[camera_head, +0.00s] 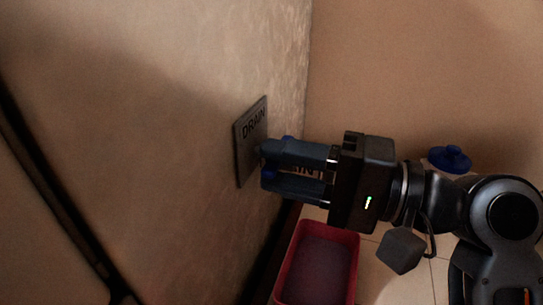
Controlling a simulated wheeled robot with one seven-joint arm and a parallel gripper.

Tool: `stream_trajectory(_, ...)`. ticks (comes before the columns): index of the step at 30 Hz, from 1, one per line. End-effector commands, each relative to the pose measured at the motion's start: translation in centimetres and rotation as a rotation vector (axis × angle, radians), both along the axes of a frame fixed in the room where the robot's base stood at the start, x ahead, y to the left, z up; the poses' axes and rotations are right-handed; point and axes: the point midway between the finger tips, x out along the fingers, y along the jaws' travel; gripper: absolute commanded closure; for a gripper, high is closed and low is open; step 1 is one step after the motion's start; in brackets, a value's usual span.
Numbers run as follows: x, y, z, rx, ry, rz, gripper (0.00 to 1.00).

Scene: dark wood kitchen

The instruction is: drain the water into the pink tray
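A dark square plate marked "DRAIN" (242,160) is fixed to the beige wall face at left centre. My gripper (266,168) points left at this plate, and its dark blue fingertips are at or just in front of it. The fingers are a little apart. A strip with partly hidden lettering shows between them, and I cannot tell whether they grip it. Contact with the plate is also unclear. The pink tray (351,272) stands on the floor below my gripper, cut off by the bottom edge. Its inside looks flat and greyish; I cannot tell whether water is in it.
A dark blue round object (450,158) shows behind my arm at the right.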

Motion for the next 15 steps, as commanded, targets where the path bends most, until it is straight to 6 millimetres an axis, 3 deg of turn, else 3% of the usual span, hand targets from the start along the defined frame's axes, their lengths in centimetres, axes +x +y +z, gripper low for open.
stream_trajectory(6,0.54,1.45,0.03,0.0,0.0,-0.001,0.64)
stream_trajectory(14,0.58,1.55,-0.01,0.0,-0.001,-0.002,0.64)
stream_trajectory(15,0.58,1.54,-0.01,0.0,-0.001,-0.002,0.68)
